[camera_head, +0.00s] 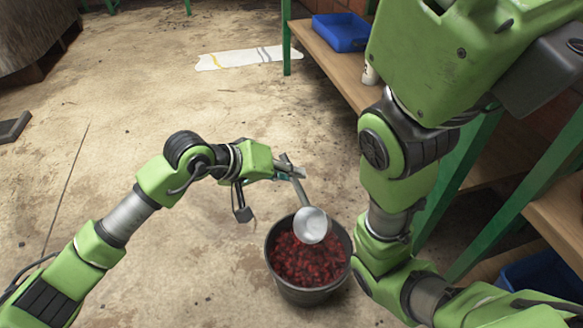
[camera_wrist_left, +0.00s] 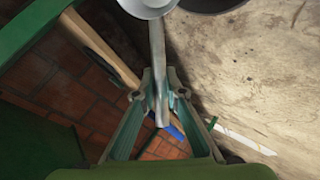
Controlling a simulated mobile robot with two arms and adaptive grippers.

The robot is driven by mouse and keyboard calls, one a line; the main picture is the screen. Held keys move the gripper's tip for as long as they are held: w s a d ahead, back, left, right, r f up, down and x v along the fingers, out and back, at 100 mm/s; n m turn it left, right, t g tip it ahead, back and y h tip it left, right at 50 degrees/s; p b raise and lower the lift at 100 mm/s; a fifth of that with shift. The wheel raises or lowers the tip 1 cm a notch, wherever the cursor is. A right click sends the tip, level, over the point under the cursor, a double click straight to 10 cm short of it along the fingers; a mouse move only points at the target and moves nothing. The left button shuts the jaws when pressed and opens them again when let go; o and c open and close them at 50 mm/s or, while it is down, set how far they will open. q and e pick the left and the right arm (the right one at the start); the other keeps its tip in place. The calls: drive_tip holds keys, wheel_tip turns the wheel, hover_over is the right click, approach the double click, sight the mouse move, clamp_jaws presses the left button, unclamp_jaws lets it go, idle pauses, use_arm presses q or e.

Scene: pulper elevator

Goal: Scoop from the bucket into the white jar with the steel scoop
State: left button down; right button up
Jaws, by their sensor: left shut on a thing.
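My left gripper (camera_head: 290,171) is shut on the handle of the steel scoop (camera_head: 310,225). The scoop's round bowl hangs over the bucket (camera_head: 303,294), which stands on the floor and holds dark red pieces. In the left wrist view, the handle runs up from between the fingertips (camera_wrist_left: 160,92) to the scoop bowl (camera_wrist_left: 148,5), and part of the bucket's dark rim (camera_wrist_left: 212,8) shows beside it. A small white object, possibly the white jar (camera_head: 370,74), stands on the wooden shelf, partly hidden by my right arm. The right gripper's fingers are not in view.
A wooden shelf (camera_head: 330,66) on green legs runs along the right, with a blue bin (camera_head: 341,32) on it. Another blue bin (camera_head: 545,272) sits low at the right. The floor left of the bucket is clear.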

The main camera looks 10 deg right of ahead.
use_arm(q)
wheel_tip(320, 180, down, 12)
drive_tip(key=b, duration=0.7)
drive_tip(key=shift+f, duration=0.2)
drive_tip(key=shift+b, duration=0.3)
idle(1.0)
